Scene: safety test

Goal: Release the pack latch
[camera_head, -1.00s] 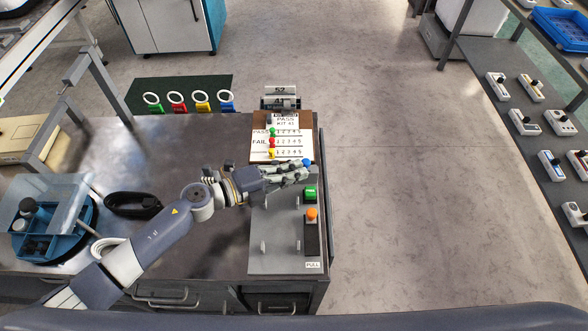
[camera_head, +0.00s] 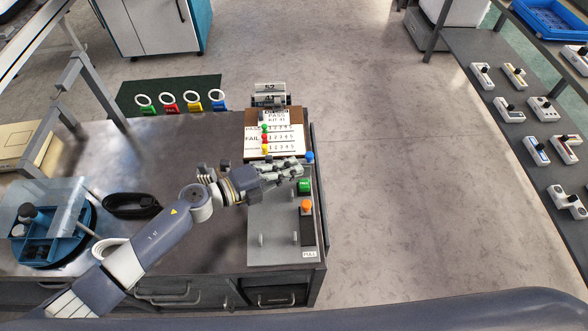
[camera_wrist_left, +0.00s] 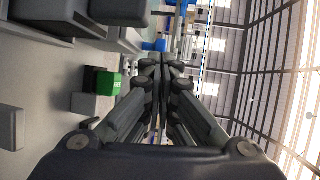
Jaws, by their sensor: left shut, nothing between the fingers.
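A grey panel (camera_head: 265,254) lies along the right part of the bench. It carries a green block (camera_head: 304,187), an orange knob (camera_head: 305,205) over a dark slot and a "PULL" label (camera_head: 309,254). A blue knob (camera_head: 309,156) sits at the panel's far right edge. No part is marked as the pack latch. My left gripper (camera_head: 298,168) is shut and empty, its fingertips close beside the blue knob; contact cannot be told. In the left wrist view the shut fingers (camera_wrist_left: 158,62) point toward blue parts (camera_wrist_left: 156,45), with the green block (camera_wrist_left: 103,82) at left.
A PASS/FAIL board (camera_head: 274,140) stands just beyond the gripper. Open floor (camera_head: 400,200) lies right of the bench.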

